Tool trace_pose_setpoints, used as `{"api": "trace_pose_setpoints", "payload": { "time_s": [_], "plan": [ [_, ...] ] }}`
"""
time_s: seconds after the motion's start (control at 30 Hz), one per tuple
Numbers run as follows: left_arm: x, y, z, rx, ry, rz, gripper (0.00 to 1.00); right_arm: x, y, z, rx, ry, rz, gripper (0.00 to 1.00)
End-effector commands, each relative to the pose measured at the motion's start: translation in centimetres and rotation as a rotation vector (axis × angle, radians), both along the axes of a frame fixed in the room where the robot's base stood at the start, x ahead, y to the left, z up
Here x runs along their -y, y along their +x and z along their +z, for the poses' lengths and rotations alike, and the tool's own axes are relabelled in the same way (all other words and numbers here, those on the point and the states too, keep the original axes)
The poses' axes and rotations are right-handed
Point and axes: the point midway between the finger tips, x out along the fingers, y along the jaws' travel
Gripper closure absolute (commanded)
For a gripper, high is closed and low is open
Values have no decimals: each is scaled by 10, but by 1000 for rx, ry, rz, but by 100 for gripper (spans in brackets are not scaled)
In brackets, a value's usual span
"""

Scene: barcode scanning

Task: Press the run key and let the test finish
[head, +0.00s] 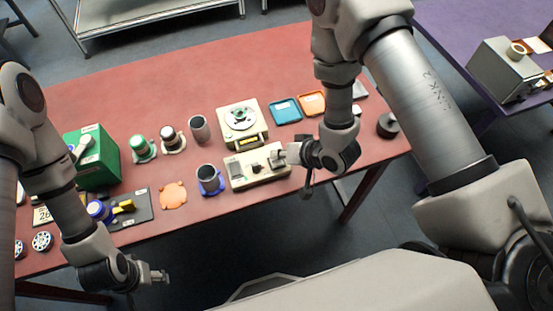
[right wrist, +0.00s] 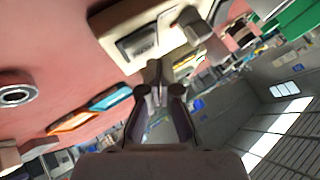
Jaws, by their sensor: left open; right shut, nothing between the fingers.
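A cream control box (head: 243,181) with a small display (head: 236,171) and a dark knob (head: 256,168) lies near the front edge of the red table. My right gripper (head: 280,157) is shut and empty at the box's right end. It hides that part of the top, and I cannot tell whether it touches a key. In the right wrist view the shut fingertips (right wrist: 157,75) are close to the box (right wrist: 115,22); no key label is readable. A cream machine (head: 253,105) with a round disc stands just behind. My left gripper (head: 160,277) is open and empty, in front of the table.
A cup in a blue holder (head: 208,176) stands left of the box, with an orange mat (head: 173,194) further left. A blue tray (head: 286,111) and an orange tray (head: 311,102) lie behind right. A green box (head: 97,165) stands at left. The back of the table is clear.

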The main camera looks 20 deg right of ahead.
Motion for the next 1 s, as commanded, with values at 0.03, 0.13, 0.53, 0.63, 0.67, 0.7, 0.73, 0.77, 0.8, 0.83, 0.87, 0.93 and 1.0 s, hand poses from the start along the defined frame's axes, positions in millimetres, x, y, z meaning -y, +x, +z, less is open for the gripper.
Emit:
{"api": "trace_pose_setpoints", "payload": {
  "time_s": [0.03, 0.13, 0.53, 0.63, 0.67, 0.7, 0.73, 0.77, 0.8, 0.83, 0.87, 0.93, 1.0],
  "plan": [
    [0, 0, 0, 0, 0, 0, 35, 0, 0, 0, 0, 0, 0, 100],
    [0, 0, 0, 0, 0, 0, 35, 0, 0, 0, 0, 0, 0, 100],
    [0, 0, -4, 0, 0, 0, 35, 0, 0, -7, -1, 0, 1, 100],
    [0, 0, -5, 0, 0, 0, 35, 0, 0, -9, -1, 0, 1, 100],
    [0, 0, -5, 0, 0, 0, 35, 0, 0, -9, 0, 0, 0, 100],
    [0, 0, -5, 0, 0, 0, 35, 0, 0, -9, 0, 0, 0, 100],
    [0, 0, -4, 0, 0, 0, 35, 0, 0, -8, 0, 0, 0, 100],
    [0, 0, -4, 0, 0, 0, 35, 0, 0, -8, 0, 0, 0, 100],
    [0, 0, -4, 0, 0, 0, 35, 0, 0, -8, 0, 0, 0, 100],
    [0, 0, -4, 0, 0, 0, 35, 0, 0, -8, 0, 0, 0, 100],
    [0, 0, -4, 0, 0, 0, 35, 0, 0, -8, 0, 0, 0, 100],
    [0, 0, -5, 0, 0, 0, 35, 0, 0, -9, 0, 0, 0, 100],
    [0, 0, -5, 0, 0, 0, 35, 0, 0, -9, 0, 0, 0, 100]
  ]
}}
